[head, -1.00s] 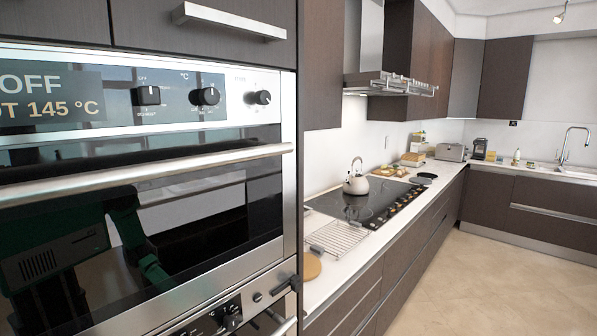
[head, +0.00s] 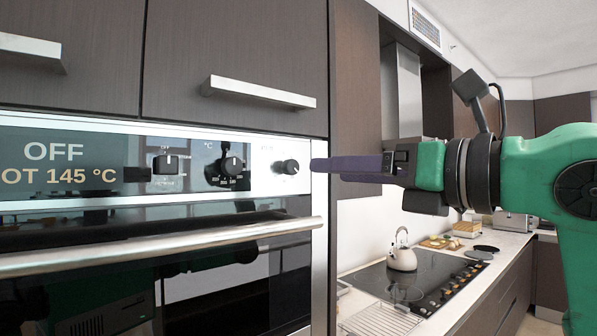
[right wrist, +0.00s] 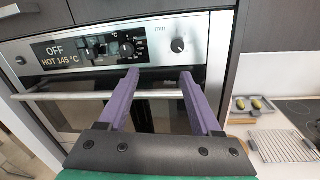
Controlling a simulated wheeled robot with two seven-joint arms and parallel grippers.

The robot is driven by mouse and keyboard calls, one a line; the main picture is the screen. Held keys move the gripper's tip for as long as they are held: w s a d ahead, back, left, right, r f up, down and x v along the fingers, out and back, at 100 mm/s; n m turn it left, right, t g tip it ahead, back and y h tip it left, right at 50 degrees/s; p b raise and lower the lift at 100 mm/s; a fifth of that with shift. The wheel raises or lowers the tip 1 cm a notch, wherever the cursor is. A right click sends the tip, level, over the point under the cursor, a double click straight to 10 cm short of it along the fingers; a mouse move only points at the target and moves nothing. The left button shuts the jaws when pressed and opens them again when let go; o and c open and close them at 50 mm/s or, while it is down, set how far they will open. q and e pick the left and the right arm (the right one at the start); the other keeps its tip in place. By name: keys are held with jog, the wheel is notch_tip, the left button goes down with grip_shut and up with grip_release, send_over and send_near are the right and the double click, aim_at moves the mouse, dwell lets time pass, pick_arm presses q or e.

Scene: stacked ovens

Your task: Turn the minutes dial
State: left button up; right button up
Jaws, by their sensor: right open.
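The minutes dial (head: 291,167) is the rightmost black knob on the upper oven's silver panel; the right wrist view shows it (right wrist: 178,45) below a "min" label. My right gripper (head: 318,165) comes in from the right in the head view, its purple fingers level with the dial and just right of it. In the right wrist view the gripper (right wrist: 160,78) is open and empty, with the dial above the right fingertip. I see no contact with the dial. My left gripper is not in view.
The temperature knob (head: 232,163) and function knob (head: 167,164) sit left of the dial. The display (head: 60,165) reads OFF and HOT 145 °C. The oven handle (head: 170,245) juts out below the panel. A drawer handle (head: 258,92) is above.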

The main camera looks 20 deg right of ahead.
aim_at(294, 168)
jog(key=shift+m+t+h, duration=0.3)
jog(key=shift+m+h, duration=0.3)
jog(key=shift+h, duration=0.3)
jog(key=p+x, duration=0.2)
jog(key=x, duration=0.2)
jog(key=d+p+x, duration=0.1)
jog(key=x, duration=0.3)
jog(key=d+r+p+x, duration=0.1)
jog(key=p+x, duration=0.1)
jog(key=x, duration=0.2)
jog(key=shift+w+a+p, duration=0.1)
jog(key=shift+w+p, duration=0.25)
jog(key=shift+w, duration=0.3)
jog(key=shift+w+a+f, duration=0.1)
jog(key=shift+w+a, duration=0.1)
jog(key=shift+w, duration=0.2)
grip_shut()
